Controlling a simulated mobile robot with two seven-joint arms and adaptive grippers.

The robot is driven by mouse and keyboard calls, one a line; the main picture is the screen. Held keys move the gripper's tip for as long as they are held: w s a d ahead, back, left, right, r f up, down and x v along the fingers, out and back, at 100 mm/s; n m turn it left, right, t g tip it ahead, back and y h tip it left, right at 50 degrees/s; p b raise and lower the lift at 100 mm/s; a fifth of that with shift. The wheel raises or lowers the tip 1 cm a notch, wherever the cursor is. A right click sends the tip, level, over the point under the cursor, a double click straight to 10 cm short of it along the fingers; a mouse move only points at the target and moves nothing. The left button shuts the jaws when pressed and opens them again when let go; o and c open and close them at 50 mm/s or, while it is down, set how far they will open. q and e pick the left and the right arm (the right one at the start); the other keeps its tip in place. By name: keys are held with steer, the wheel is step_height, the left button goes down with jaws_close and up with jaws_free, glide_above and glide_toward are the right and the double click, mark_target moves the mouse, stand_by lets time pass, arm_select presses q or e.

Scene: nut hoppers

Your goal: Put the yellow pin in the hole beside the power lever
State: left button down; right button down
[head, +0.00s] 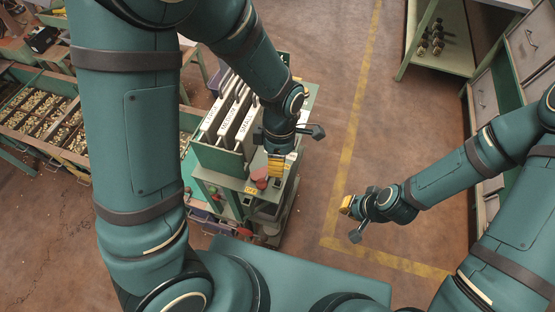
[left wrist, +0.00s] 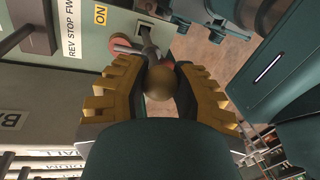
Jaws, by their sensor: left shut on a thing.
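My left gripper (head: 277,166) is over the front of the green cabinet. In the left wrist view its yellow-padded fingers (left wrist: 160,92) are shut on a dull yellow ball, which looks like the head of the yellow pin (left wrist: 159,83). The pin's shaft is hidden. Just beyond the ball, a grey metal lever (left wrist: 147,48) stands by a dark slot beside the ON label (left wrist: 101,15). A red part (left wrist: 121,42) shows next to it. I cannot see the hole. My right gripper (head: 346,205) is empty over the floor at the right; its finger opening is unclear.
The green cabinet (head: 226,159) carries upright labelled boards (head: 236,112). A red knob (head: 260,174) shows beside my left gripper. Trays of nuts (head: 38,115) stand at the left. Shelves and drawers (head: 524,38) stand at the right. Open floor lies between.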

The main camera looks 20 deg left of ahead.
arm_select(q)
steer(key=shift+f+b, duration=2.15)
steer(key=shift+f, duration=0.95)
steer(key=c, duration=0.7)
jaws_free()
steer(key=r, duration=0.4)
steer(key=w+r, duration=0.1)
steer(key=r, duration=0.3)
steer(key=w+r, duration=0.1)
steer(key=r, duration=0.3)
steer(key=shift+w+a, duration=0.1)
steer(key=shift+w, duration=0.1)
steer(key=shift+f, duration=0.1)
steer(key=r+p, duration=0.3)
steer(key=w+r+p, duration=0.1)
steer(key=r+p, duration=0.5)
steer(key=shift+w, duration=0.4)
